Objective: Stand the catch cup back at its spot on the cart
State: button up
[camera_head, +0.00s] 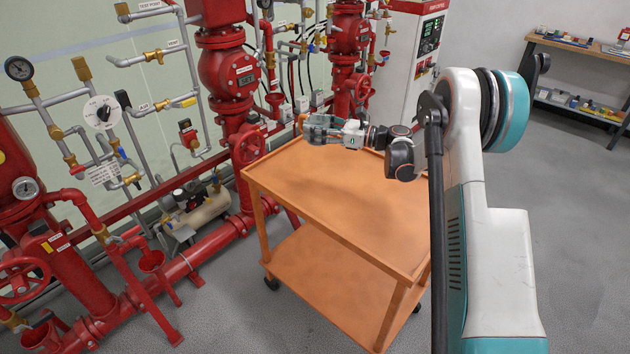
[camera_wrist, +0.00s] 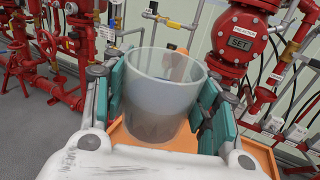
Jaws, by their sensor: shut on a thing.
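The catch cup (camera_wrist: 158,105) is a clear, open-topped cylinder in the wrist view. It sits between the teal pads of my gripper (camera_wrist: 165,100), which is shut on it. In the head view my gripper (camera_head: 308,128) reaches over the back left edge of the orange cart (camera_head: 350,206). The cup is hard to make out in the head view. In the wrist view a piece of the cart (camera_wrist: 266,158) shows beyond and below the cup. I cannot tell whether the cup's base touches anything.
The cart's top is bare, with a raised rim. Red pipes and valves (camera_head: 228,75) stand close behind the cart and to its left. A white control cabinet (camera_head: 415,50) is at the back. A shelf bench (camera_head: 575,75) stands far right. Floor to the right is clear.

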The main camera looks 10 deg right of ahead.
notch_tip(320, 180, down, 19)
jog(key=b, duration=0.6)
jog(key=shift+r, duration=0.1)
jog(key=shift+r, duration=0.1)
jog(key=o, duration=1.2)
jog(key=p+v, duration=0.2)
jog(key=v, duration=0.5)
jog(key=shift+s+d, duration=0.15)
